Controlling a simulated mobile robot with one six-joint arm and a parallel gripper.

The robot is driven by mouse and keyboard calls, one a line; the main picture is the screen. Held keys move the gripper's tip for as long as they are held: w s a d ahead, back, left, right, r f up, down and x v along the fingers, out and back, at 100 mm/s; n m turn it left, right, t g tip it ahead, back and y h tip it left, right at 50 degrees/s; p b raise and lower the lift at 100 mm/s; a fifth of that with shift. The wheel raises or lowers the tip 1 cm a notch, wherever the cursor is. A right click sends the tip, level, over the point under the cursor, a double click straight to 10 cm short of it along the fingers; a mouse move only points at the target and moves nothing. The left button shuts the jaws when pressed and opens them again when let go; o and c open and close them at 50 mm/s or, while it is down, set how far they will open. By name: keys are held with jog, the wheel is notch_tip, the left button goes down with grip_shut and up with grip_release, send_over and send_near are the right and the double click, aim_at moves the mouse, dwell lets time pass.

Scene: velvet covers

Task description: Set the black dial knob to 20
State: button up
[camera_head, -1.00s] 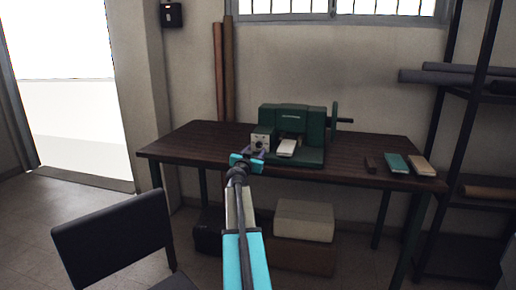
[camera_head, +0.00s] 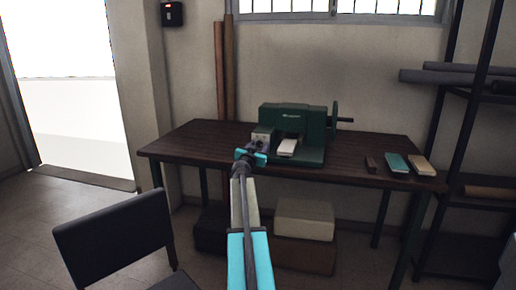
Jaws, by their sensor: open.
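A dark green machine (camera_head: 310,121) with a side handwheel (camera_head: 335,120) stands on the dark wooden table (camera_head: 180,152). A pale control panel (camera_head: 262,133) is on its left front. The black dial knob cannot be made out; it is too small or hidden by my gripper. A pale block (camera_head: 287,147) sits in the machine's opening. My gripper (camera_head: 254,148) is open, just in front of and below the panel, near the table's front edge. I cannot tell whether it touches anything.
A dark small block (camera_head: 370,164), a teal block (camera_head: 396,163) and a beige block (camera_head: 421,165) lie on the table's right. A black chair (camera_head: 115,238) stands front left. Boxes (camera_head: 304,220) lie under the table. A rack (camera_head: 465,130) stands right.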

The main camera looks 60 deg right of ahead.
jog(key=c, duration=0.9)
jog(key=shift+a, duration=0.45)
jog(key=shift+c, duration=0.7)
jog(key=shift+d, duration=0.4)
